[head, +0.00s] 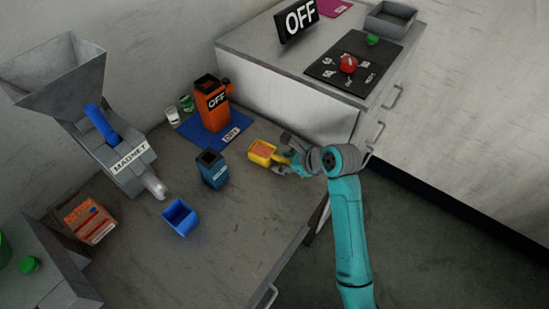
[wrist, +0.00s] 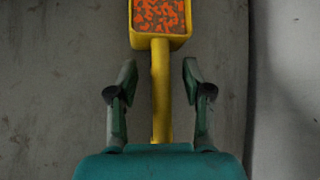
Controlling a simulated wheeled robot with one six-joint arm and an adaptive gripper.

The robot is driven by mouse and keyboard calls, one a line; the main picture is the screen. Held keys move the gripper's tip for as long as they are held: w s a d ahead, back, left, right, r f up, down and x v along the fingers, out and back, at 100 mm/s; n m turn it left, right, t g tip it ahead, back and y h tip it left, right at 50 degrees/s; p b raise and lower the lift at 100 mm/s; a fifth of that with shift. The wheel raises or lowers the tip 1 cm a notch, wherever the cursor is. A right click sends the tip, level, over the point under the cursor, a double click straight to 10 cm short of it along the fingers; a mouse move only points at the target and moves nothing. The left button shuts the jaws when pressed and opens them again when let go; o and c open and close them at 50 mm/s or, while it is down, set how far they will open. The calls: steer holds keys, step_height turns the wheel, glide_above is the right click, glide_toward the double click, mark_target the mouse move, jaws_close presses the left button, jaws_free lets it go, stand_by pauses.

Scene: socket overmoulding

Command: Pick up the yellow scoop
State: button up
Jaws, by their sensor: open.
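The yellow scoop (head: 262,153) lies on the grey worktop near its right edge, with orange-red granules in its square bowl. In the wrist view its bowl (wrist: 160,40) is at the top, and its straight handle (wrist: 160,95) runs down towards my gripper. My gripper (wrist: 158,75) is open, with one finger on each side of the handle and a visible gap on both sides. In the head view my gripper (head: 285,155) is at the handle end of the scoop. The lower end of the handle is hidden behind the gripper body.
A grey hopper machine (head: 115,160) is further left. A white-sided cabinet (head: 290,90) rises behind the scoop.

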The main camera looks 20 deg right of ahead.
jaws_close()
stand_by(0.4)
